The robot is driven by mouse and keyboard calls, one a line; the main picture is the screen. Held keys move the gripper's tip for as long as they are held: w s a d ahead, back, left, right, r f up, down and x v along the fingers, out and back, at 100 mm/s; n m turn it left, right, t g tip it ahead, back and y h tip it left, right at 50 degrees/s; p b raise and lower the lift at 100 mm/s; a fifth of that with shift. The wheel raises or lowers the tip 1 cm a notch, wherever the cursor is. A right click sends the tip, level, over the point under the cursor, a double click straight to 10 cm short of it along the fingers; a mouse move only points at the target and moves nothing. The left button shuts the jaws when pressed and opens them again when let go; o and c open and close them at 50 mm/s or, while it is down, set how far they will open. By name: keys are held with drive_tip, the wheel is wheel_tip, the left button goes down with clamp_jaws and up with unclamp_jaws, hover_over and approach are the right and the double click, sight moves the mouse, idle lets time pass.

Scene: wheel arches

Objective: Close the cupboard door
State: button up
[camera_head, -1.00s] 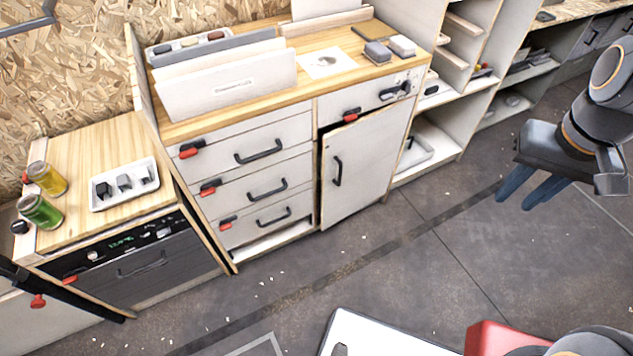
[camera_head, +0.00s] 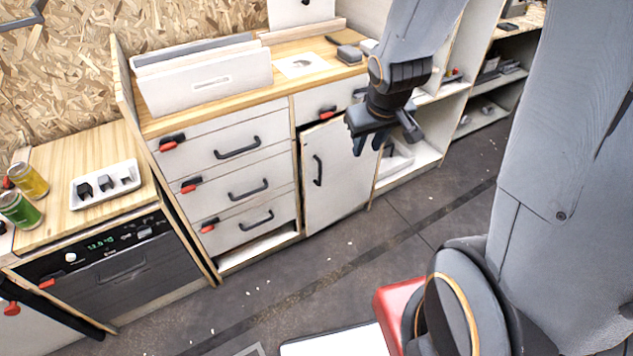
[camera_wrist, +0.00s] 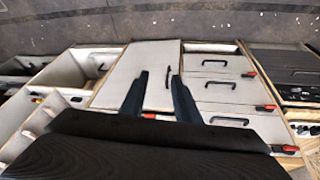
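The cupboard door (camera_head: 340,185) is a pale panel below a narrow drawer, with a black vertical handle (camera_head: 318,170) near its left edge. It stands slightly ajar, with a dark gap along its left and top edges. In the wrist view the door (camera_wrist: 132,62) and its handle (camera_wrist: 168,79) appear upside down. My gripper (camera_head: 367,139) is in front of the door's upper right part and hides some of it. In the wrist view my gripper's fingers (camera_wrist: 158,84) are apart with nothing between them. Whether they touch the door cannot be told.
Drawers with black handles and red latches (camera_head: 208,226) stand left of the door. An oven (camera_head: 105,265) is further left. Open shelves (camera_head: 425,150) are at the right. The worktop above holds an upright panel box (camera_head: 205,85). The floor (camera_head: 330,255) before the door is mostly clear.

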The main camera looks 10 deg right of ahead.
drive_tip(key=w+d+f+n+t+y+b, duration=0.3)
drive_tip(key=w+f+t+b, duration=0.2)
drive_tip(key=w+f+b, duration=0.85)
drive_tip(key=n+t+y+b, duration=0.2)
drive_tip(key=y+b, duration=0.1)
approach(321, 172)
drive_tip(key=w+d+r, duration=0.1)
drive_tip(key=w+d, duration=0.2)
wheel_tip(321, 172, down, 6)
drive_tip(key=s+a+t+y+b, duration=0.1)
drive_tip(key=s+t+y+b, duration=0.15)
drive_tip(key=y+b, duration=0.35)
drive_tip(key=w+a+h+b, duration=0.1)
drive_tip(key=w+a+b, duration=0.1)
drive_tip(key=w+a, duration=0.2)
drive_tip(key=shift+w+a+n+t, duration=0.3)
drive_tip(key=shift+w+a+t, duration=0.15)
drive_tip(key=shift+w, duration=0.9)
drive_tip(key=shift+r, duration=0.1)
clamp_jaws()
